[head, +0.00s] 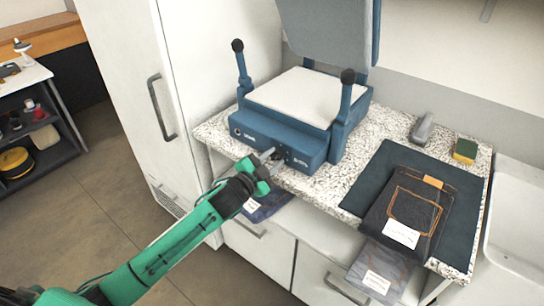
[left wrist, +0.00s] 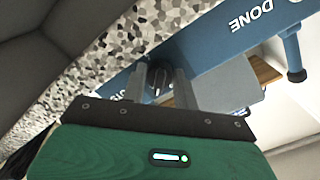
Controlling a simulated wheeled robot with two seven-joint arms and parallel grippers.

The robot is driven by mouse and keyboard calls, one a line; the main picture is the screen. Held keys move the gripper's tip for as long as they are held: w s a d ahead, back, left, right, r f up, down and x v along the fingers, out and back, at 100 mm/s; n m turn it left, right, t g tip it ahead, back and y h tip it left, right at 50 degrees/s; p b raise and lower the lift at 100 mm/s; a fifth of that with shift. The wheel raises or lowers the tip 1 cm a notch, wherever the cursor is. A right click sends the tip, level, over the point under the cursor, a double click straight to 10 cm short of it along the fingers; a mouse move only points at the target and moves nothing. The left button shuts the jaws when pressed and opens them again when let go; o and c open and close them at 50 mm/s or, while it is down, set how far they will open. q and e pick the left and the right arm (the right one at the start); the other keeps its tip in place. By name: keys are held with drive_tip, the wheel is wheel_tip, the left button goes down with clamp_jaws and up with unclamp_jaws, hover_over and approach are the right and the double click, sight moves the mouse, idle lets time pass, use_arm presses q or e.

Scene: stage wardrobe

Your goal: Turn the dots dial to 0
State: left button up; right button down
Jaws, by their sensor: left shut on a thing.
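The blue press machine (head: 262,138) stands on the speckled counter with its lid (head: 325,28) raised. The dark dots dial (left wrist: 158,84) is on its front panel; in the head view my gripper mostly covers it. My left gripper (head: 272,157) reaches the panel from the front. In the left wrist view its two fingers (left wrist: 160,90) stand on either side of the dial, shut on it. The dial's pointer and number cannot be read. A small label beside the dial is too small to read in the head view. My right gripper is not in view.
A dark mat (head: 463,212) holds a folded dark garment (head: 440,215) on the right. A grey tool (head: 423,128) and a yellow-green sponge (head: 465,149) lie at the back right. A white cabinet with a handle (head: 160,108) stands left of the machine.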

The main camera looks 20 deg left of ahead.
use_arm(q)
drive_tip(key=n+p, duration=0.2)
drive_tip(key=n, duration=0.2)
drive_tip(key=shift+d+n+p, duration=0.1)
drive_tip(key=shift+n+p, duration=0.2)
drive_tip(key=shift+p, duration=0.1)
drive_tip(key=shift+f+n+p, duration=0.1)
drive_tip(key=shift+n+p, duration=1.05)
drive_tip(key=shift+n, duration=1.05)
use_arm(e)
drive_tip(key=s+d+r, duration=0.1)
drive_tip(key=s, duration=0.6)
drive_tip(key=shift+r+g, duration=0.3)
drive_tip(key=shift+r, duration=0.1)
use_arm(q)
drive_tip(key=shift+d, duration=0.1)
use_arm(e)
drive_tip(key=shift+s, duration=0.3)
use_arm(q)
drive_tip(key=o, duration=0.7)
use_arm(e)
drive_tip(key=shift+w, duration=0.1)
use_arm(q)
drive_tip(key=shift+s, duration=0.15)
